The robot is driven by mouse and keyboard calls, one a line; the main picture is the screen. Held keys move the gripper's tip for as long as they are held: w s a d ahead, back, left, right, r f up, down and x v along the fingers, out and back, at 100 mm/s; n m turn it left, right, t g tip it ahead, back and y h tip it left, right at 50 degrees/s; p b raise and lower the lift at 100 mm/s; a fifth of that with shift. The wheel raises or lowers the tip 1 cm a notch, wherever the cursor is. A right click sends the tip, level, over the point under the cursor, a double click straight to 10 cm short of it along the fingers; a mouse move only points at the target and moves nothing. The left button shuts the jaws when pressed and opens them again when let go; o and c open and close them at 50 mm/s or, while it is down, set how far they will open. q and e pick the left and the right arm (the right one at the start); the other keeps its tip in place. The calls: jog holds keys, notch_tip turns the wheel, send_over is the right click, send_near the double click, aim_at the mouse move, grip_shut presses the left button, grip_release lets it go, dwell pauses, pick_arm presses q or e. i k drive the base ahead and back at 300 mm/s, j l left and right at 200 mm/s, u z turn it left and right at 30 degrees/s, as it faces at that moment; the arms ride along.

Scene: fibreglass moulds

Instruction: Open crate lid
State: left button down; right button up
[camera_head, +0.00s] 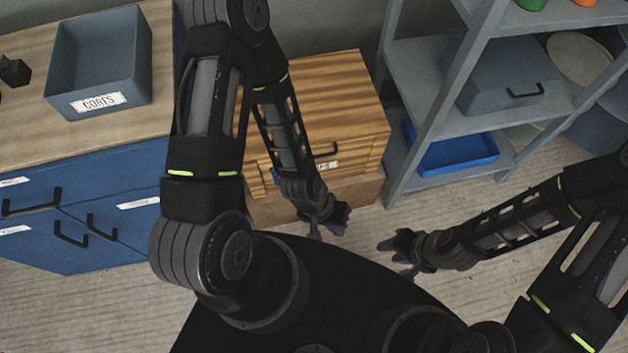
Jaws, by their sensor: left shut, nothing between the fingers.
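The wooden crate (345,100) stands on the floor between the blue cabinet and the grey shelf. Its striped wooden lid (335,75) lies flat on top and looks closed.
The blue cabinet (100,230) with a wooden top stands at left, carrying a grey bin (100,65) labelled CORES. The grey shelf (440,95) at right holds a grey case (505,80) and a blue tray (460,152). Bare floor lies between shelf and right arm.

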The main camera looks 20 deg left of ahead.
aim_at(339, 101)
jog(key=u, duration=1.8)
jog(key=k+l, duration=0.1)
jog(key=l, duration=0.3)
jog(key=k+l, duration=0.15)
jog(key=l, duration=0.25)
jog(key=k+l, duration=0.1)
jog(key=l, duration=0.3)
jog(key=k+l, duration=0.1)
jog(key=l, duration=0.3)
jog(key=k+l, duration=0.15)
jog(key=l, duration=0.25)
jog(key=k+l, duration=0.1)
jog(key=l, duration=0.3)
jog(key=k+l, duration=0.1)
jog(key=l, duration=0.3)
jog(key=k+l, duration=0.1)
jog(key=l, duration=0.3)
